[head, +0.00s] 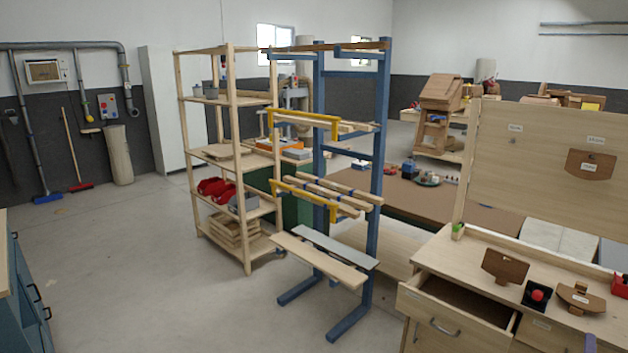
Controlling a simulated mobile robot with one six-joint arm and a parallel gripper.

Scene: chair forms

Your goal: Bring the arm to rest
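My arm and gripper do not show clearly in the head view, so I cannot see how the gripper stands. A light wooden workbench (434,262) is at the right with its top drawer (450,318) pulled open. On its top are a brown wooden form (505,266), a black box with a red button (537,295) and another brown form (580,299). A third brown form (591,165) hangs on the upright panel (520,160) behind.
A blue rack (375,220) holding boards stands in the middle, with a wooden shelf unit (238,150) to its left. A blue cabinet (20,290) is at the left edge. The grey floor (150,270) between them is clear.

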